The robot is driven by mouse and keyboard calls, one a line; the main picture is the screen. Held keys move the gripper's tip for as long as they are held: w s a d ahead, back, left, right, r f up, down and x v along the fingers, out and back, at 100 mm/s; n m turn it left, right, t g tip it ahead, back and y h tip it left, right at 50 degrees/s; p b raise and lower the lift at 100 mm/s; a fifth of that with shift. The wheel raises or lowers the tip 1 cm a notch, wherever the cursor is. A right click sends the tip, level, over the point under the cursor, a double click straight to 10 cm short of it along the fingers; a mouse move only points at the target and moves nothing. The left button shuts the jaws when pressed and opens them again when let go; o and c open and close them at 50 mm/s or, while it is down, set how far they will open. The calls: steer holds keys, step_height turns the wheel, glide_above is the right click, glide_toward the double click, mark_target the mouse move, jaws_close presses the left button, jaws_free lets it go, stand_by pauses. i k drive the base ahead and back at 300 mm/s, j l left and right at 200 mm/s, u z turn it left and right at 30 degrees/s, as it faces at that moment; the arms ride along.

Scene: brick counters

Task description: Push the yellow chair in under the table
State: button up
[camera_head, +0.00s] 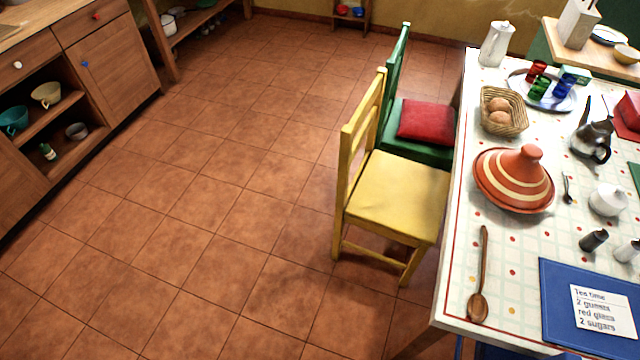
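The yellow chair (396,193) stands upright on the tiled floor at the left side of the table (462,250). Its backrest is on the left, away from the table, and its seat faces the table. The seat's right edge comes up to the table's left edge; most of the seat is out in the open. Whether the seat's edge touches or passes beneath the tabletop I cannot tell. The table has a pale patterned cloth and holds many items. My gripper is not in view.
A green chair (400,75) with a red cushion (437,121) stands just behind the yellow chair. A basket (503,110), a tagine (515,178) and a wooden spoon (479,290) lie near the table's left edge. Wooden cabinets (110,60) line the left. The floor between is clear.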

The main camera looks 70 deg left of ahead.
mark_target(402, 200)
steer(key=u, duration=2.05)
steer(key=i+j, duration=0.1)
steer(key=j, duration=0.65)
steer(key=i+j+z, duration=0.1)
steer(key=i+j, duration=0.35)
steer(key=j, duration=0.3)
steer(key=i+j+z, duration=0.15)
steer(key=i+j, duration=0.3)
steer(key=j, duration=0.3)
steer(key=i+j+z, duration=0.15)
steer(key=j, duration=0.25)
steer(key=i+j, duration=0.2)
steer(key=i, duration=0.2)
steer(key=i+j+z, duration=0.1)
steer(key=i, duration=0.3)
steer(key=i+j, duration=0.3)
steer(key=i+l+z, duration=0.05)
steer(key=i, duration=0.05)
